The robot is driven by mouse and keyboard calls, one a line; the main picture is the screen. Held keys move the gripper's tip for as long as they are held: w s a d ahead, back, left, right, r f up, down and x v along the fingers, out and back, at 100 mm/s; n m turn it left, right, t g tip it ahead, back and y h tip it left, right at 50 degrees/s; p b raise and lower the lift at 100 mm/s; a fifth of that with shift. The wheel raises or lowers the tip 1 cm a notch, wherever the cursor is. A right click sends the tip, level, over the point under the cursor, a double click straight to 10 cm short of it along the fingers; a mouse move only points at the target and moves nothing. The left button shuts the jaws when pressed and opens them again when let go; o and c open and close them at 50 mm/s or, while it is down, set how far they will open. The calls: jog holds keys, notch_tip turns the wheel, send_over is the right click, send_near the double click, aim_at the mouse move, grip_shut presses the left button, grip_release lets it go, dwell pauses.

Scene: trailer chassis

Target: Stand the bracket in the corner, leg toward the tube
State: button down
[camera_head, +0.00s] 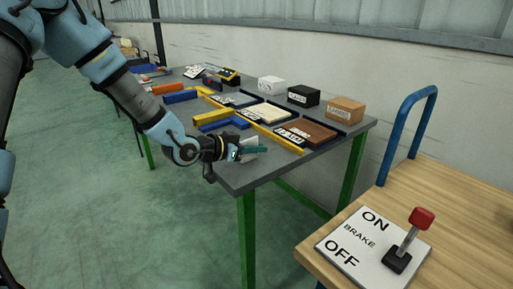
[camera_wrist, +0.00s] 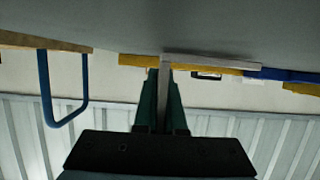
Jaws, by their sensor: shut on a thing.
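My gripper (camera_head: 254,151) is at the near edge of the grey table, with its teal fingers (camera_wrist: 163,100) shut on a pale grey bracket (camera_wrist: 210,61). In the wrist view one plate of the bracket lies between the fingers, and its leg runs off to the right beyond the tips. In the head view the fingers hide much of it. A long yellow tube (camera_head: 273,132) runs along the table beyond my gripper, with a shorter yellow piece (camera_head: 212,116) meeting it at a corner. I cannot tell whether the bracket touches the table.
Blue bars (camera_head: 214,125) lie beside the shorter yellow piece. Labelled trays, one with a brown panel (camera_head: 308,132), and small boxes (camera_head: 346,108) stand behind the long tube. A wooden cart (camera_head: 463,208) with a blue handle and a brake lever (camera_head: 405,245) stands at the right.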

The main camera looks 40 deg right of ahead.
jog(key=shift+f, duration=0.15)
jog(key=c, duration=1)
grip_release()
jog(key=b+v, duration=0.1)
jog(key=v, duration=0.9)
jog(key=shift+w+a, duration=0.2)
jog(key=shift+a, duration=0.25)
jog(key=shift+f, duration=0.1)
